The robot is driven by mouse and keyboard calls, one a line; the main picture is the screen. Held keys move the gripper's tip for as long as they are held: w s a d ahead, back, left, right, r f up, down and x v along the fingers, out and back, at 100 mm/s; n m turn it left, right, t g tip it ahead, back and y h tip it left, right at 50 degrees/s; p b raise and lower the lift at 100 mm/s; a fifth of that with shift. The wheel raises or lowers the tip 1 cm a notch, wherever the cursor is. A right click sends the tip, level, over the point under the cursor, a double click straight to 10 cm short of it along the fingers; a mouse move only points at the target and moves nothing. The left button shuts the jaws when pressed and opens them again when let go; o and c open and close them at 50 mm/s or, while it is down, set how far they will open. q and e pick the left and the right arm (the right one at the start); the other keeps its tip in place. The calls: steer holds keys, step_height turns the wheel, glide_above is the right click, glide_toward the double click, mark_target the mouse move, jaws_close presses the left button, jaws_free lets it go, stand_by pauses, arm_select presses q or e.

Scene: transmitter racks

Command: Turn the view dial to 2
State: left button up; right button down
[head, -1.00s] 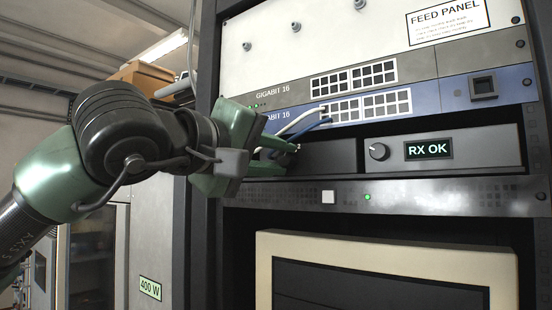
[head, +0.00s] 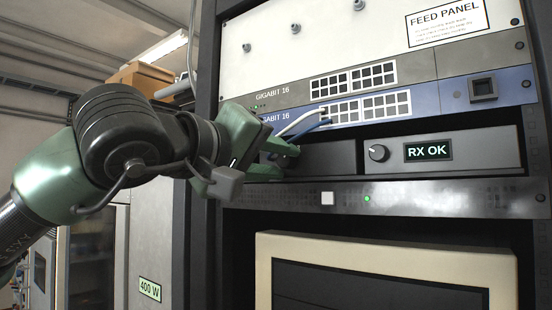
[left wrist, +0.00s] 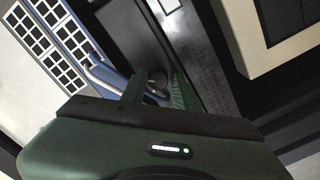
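My left gripper (head: 282,150) is at the left end of the dark unit (head: 325,162) below the blue switch. In the left wrist view its two green fingers (left wrist: 160,85) stand on either side of a small dark round knob (left wrist: 157,78). Whether they press on it is not clear. In the head view the gripper hides this knob, and no dial numbers can be read. Another round knob (head: 378,153) sits left of the lit "RX OK" display (head: 428,151), clear of the gripper. My right gripper is not in view.
White and blue cables (head: 300,124) plug into the blue switch (head: 440,98) just above the fingers. A panel with a white button (head: 327,198) and green light runs below. A beige-framed monitor (head: 400,245) is lower. The rack post (head: 206,230) stands at the left.

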arm_select(q)
steer(key=shift+s+a, duration=0.1)
steer(key=shift+s, duration=0.05)
steer(key=shift+s+a+b, duration=0.2)
steer(key=shift+b, duration=0.1)
steer(key=b+v, duration=0.3)
steer(key=v, duration=0.4)
